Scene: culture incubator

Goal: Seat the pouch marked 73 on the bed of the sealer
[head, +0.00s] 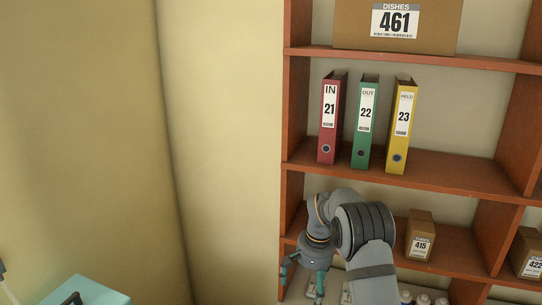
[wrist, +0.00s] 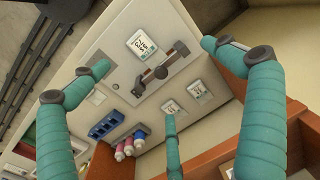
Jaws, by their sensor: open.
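My gripper (head: 304,274) hangs at the lower middle of the head view, in front of the shelf; its teal fingers are spread and empty in the wrist view (wrist: 156,56). Below it, the wrist view shows a pale surface with a dark bar with metal parts (wrist: 166,68), which looks like the sealer. A white card or pouch (wrist: 141,43) lies beside the bar; its rotated number seems to include 73, but is hard to read. Two more white labelled pouches (wrist: 172,107) (wrist: 200,92) lie apart from the bar, near one finger; their numbers are unreadable.
A blue rack (wrist: 106,125) and several pink and blue capped bottles (wrist: 130,146) stand near the pouches. The wooden shelf (head: 440,172) holds red, green and yellow binders (head: 402,128) and boxes (head: 420,238). A teal-topped object (head: 95,292) is at lower left.

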